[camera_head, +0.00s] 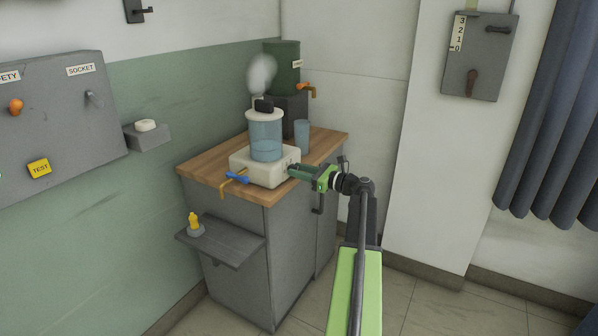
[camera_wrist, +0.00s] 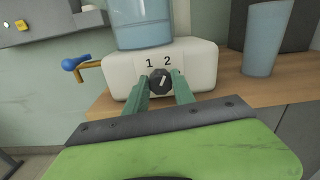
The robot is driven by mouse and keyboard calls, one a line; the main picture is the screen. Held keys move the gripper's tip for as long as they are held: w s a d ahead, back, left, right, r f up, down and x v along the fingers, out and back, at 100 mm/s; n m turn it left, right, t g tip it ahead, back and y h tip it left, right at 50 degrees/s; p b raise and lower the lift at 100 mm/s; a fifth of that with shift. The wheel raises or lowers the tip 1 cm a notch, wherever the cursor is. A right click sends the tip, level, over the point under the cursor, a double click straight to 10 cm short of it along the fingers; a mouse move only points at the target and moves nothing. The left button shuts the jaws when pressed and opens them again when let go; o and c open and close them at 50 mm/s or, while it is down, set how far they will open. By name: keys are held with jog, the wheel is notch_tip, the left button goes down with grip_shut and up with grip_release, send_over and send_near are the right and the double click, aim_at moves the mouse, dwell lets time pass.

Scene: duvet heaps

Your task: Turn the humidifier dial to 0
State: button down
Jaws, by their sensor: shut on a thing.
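The humidifier has a cream base (camera_head: 250,163) and a clear blue water tank (camera_head: 266,137), and stands on the wooden cabinet top. White vapour rises above it. In the wrist view its base (camera_wrist: 195,62) shows the printed numbers 1 and 2 above a dark round dial (camera_wrist: 160,81). A pale pointer line on the dial leans up and slightly right, between 1 and 2 and nearer the 2. No 0 is visible. My gripper (camera_wrist: 160,88) has its two green fingers shut on the dial, one on each side; it also shows in the head view (camera_head: 293,170).
A blue-handled tap (camera_head: 237,178) sticks out at the humidifier's left. A blue cup (camera_head: 301,136) stands close to its right on the cabinet top (camera_head: 205,178). A green dispenser (camera_head: 283,62) is behind. A shelf (camera_head: 232,246) with a yellow bottle is below left.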

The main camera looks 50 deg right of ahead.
jog(key=shift+n, duration=0.3)
jog(key=n, duration=2.3)
jog(key=shift+a+f, duration=0.1)
jog(key=shift+f, duration=0.15)
jog(key=c, duration=1.1)
grip_release()
jog(key=shift+o, duration=0.2)
jog(key=shift+s, duration=0.15)
jog(key=v, duration=1.7)
